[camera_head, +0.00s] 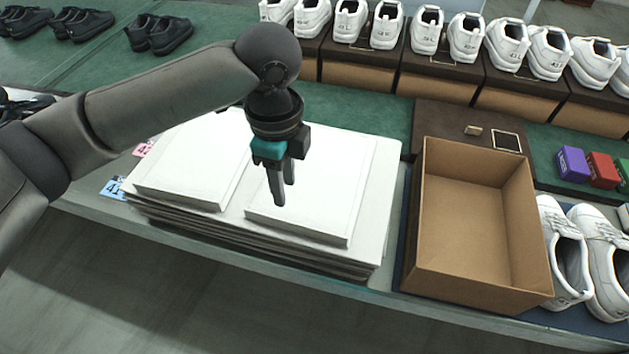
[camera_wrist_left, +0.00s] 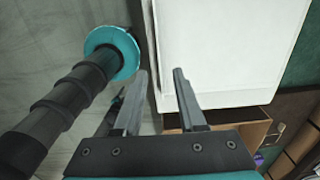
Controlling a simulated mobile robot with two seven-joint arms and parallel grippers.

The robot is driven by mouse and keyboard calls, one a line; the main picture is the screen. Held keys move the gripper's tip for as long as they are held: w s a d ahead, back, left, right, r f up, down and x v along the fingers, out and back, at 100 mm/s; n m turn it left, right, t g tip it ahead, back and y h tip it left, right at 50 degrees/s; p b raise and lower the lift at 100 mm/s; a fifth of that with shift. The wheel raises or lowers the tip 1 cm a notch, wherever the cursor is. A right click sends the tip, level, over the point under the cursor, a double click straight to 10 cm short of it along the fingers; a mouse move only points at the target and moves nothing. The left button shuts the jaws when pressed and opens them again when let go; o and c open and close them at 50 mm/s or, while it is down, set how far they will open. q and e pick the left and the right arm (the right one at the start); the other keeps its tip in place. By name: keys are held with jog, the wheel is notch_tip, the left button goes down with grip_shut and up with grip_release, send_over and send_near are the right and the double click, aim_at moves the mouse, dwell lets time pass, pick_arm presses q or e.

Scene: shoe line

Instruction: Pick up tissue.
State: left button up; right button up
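The tissue appears as two flat stacks of white paper side by side, a left stack (camera_head: 190,175) and a right stack (camera_head: 325,205). They lie on a pile of larger white sheets (camera_head: 385,200) on the table. My left gripper (camera_head: 281,196) points down over the left part of the right stack. In the left wrist view my left gripper (camera_wrist_left: 160,72) has its fingers apart with nothing between them. White paper (camera_wrist_left: 230,45) fills the upper right there. Whether the fingertips touch the paper I cannot tell. My right gripper is not in view.
An open, empty cardboard box (camera_head: 431,215) stands right of the paper, with a pair of white shoes (camera_head: 590,250) beside it. A row of white shoes on boxes (camera_head: 430,75) lines the back. Small coloured blocks (camera_head: 602,170) sit at the far right.

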pick_arm(q)
send_near(289, 218)
jog(key=shift+s+d+f+b, duration=0.1)
jog(key=shift+s+f+b, duration=0.15)
jog(key=shift+s, duration=0.3)
jog(key=shift+s+f+b, duration=0.1)
jog(key=shift+s+b, duration=0.1)
jog(key=shift+s, duration=0.35)
notch_tip(289, 218, down, 5)
jog(key=shift+s+f+b, duration=0.1)
jog(key=shift+s+b, duration=0.05)
jog(key=shift+b, duration=0.5)
jog(key=shift+c, duration=0.2)
grip_shut()
